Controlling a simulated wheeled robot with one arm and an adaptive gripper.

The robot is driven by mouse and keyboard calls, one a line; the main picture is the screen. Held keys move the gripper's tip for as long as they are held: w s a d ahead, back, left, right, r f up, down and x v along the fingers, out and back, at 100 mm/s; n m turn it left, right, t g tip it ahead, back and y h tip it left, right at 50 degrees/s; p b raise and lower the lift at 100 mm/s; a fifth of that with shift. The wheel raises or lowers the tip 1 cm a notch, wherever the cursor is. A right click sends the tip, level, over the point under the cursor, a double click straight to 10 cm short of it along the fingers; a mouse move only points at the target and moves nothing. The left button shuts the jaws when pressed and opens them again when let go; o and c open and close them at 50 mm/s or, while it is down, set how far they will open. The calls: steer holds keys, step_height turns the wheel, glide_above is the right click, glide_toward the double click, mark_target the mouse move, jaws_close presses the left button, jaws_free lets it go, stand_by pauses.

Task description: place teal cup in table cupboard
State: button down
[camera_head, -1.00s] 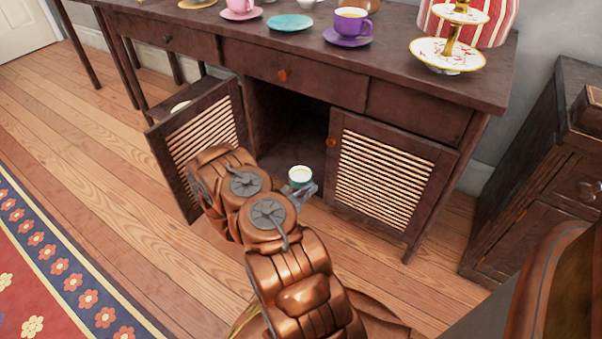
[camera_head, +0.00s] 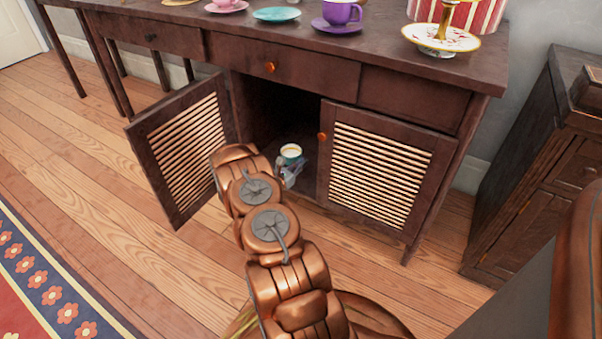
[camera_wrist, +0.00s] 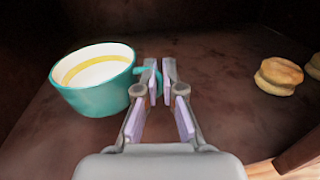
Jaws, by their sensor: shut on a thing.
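The teal cup (camera_wrist: 98,92) has a pale inside with a yellow band and stands roughly upright at the left of the wrist view. My gripper (camera_wrist: 155,75) is shut on its handle. In the head view the cup (camera_head: 290,152) is at the opening of the table cupboard (camera_head: 262,118), with my gripper (camera_head: 288,176) beside it, partly hidden by my arm. The left louvred door (camera_head: 187,150) stands swung open; the right one (camera_head: 380,165) is shut. I cannot tell whether the cup touches the cupboard floor (camera_wrist: 220,110).
Two biscuit-like round things (camera_wrist: 278,76) lie at the right in the wrist view. A purple cup (camera_head: 342,12), a teal saucer (camera_head: 276,14) and a tiered stand (camera_head: 440,38) are on the tabletop. A dark cabinet (camera_head: 535,170) stands at the right. The cupboard floor between cup and biscuits looks clear.

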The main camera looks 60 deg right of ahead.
steer(key=shift+w+d, duration=0.2)
steer(key=shift+d, duration=0.2)
step_height(320, 180, down, 4)
steer(key=b, duration=0.3)
steer(key=shift+r, duration=0.25)
steer(key=c, duration=1.3)
jaws_free()
